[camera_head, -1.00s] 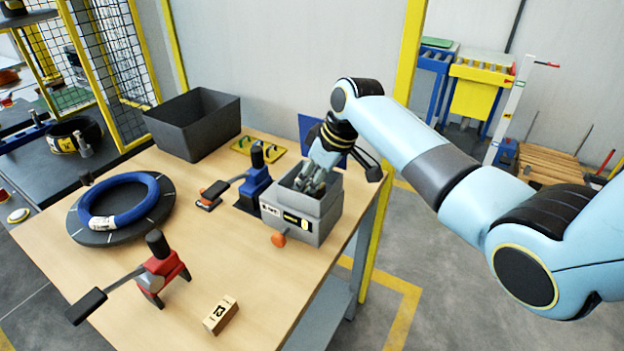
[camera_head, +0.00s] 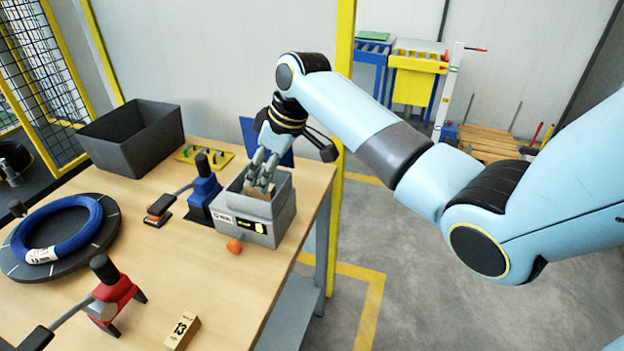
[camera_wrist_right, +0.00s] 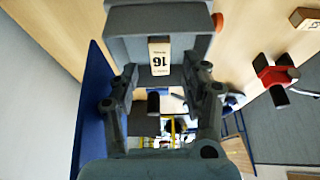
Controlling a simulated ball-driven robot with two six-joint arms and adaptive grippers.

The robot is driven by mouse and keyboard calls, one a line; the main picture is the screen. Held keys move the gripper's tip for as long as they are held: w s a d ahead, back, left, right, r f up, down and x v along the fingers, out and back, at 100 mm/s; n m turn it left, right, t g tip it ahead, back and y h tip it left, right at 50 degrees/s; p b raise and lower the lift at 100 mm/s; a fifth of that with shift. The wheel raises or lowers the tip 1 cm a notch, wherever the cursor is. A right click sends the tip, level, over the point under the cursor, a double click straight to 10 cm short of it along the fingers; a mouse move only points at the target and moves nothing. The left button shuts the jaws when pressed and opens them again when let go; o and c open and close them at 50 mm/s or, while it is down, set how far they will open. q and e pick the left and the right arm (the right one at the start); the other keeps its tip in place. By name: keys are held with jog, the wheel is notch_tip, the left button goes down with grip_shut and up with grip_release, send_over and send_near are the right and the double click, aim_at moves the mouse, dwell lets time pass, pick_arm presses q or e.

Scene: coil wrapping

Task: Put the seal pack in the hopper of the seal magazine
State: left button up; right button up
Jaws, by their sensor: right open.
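The seal magazine (camera_head: 270,232) is a grey box with an open-topped hopper and an orange knob, near the table's right edge. A tan seal pack (camera_head: 258,193) lies in the hopper; in the right wrist view the pack (camera_wrist_right: 160,56) shows the number 16. My right gripper (camera_head: 262,178) is over the hopper, fingers pointing down at the pack. In the wrist view its fingers (camera_wrist_right: 166,84) are spread apart, with a gap to the pack between them. Another tan block (camera_head: 182,330), marked 13, lies on the table front. My left gripper is out of view.
A blue coil (camera_head: 62,238) lies on a dark turntable. A dark bin (camera_head: 135,140) is at the back.

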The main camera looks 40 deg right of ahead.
jog(key=s+d+b, duration=0.2)
jog(key=s+d, duration=0.4)
jog(key=s, duration=0.4)
jog(key=s+d+f+m+h, duration=0.15)
jog(key=s+f, duration=0.35)
jog(key=f, duration=0.5)
jog(key=s+d+f+m+g, duration=0.1)
jog(key=s+f+m, duration=0.1)
jog(key=s+f, duration=0.5)
jog(key=s+d+f+m+h, duration=0.1)
jog(key=s+d+f+m, duration=0.15)
jog(key=f, duration=0.95)
jog(key=s+a+f, duration=0.2)
jog(key=s+f, duration=0.2)
jog(key=s, duration=0.4)
jog(key=s+a+f+g, duration=0.1)
jog(key=s+a+f, duration=0.2)
jog(key=s, duration=0.6)
jog(key=s+a+f, duration=0.3)
jog(key=s+f, duration=0.2)
jog(key=s, duration=0.4)
jog(key=shift+a+g, duration=0.25)
jog(key=shift+g, duration=0.05)
jog(key=shift+f+h, duration=0.15)
jog(key=shift+h, duration=0.1)
